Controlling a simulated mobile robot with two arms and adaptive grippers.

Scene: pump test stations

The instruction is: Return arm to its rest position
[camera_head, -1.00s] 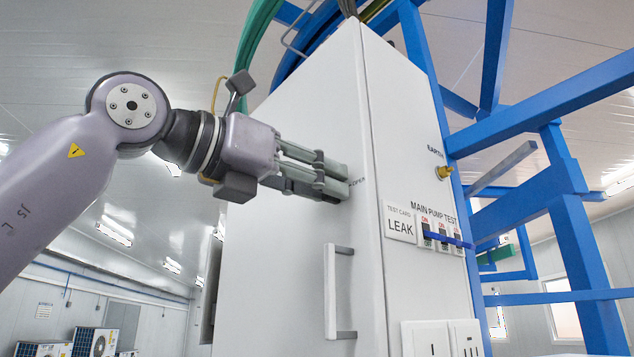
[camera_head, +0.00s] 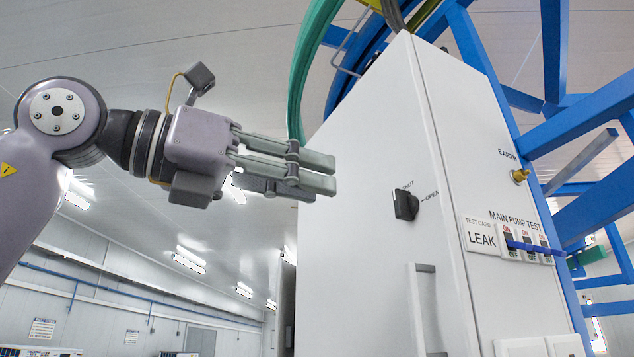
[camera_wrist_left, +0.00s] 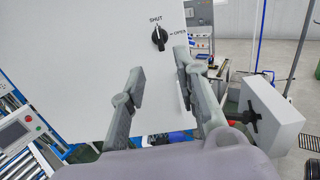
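My left gripper (camera_head: 318,178) is in front of the white cabinet (camera_head: 375,125), left of its black rotary knob (camera_head: 405,205). In the left wrist view the gripper (camera_wrist_left: 160,68) has its fingers apart with nothing between them. The knob also shows there (camera_wrist_left: 158,38), beyond the fingertips and apart from them. Its grip looks roughly upright, towards the SHUT mark, with the OPEN mark to its right. My left arm (camera_head: 55,130) comes in from the left, bent at a joint. My right gripper is not in view.
The cabinet has a door handle (camera_head: 420,310) below the knob. A LEAK card (camera_head: 482,238) and switches crossed by a blue bar (camera_head: 530,247) are on its right face. A blue frame (camera_head: 480,60) stands right and behind. Open air surrounds my arm at the left.

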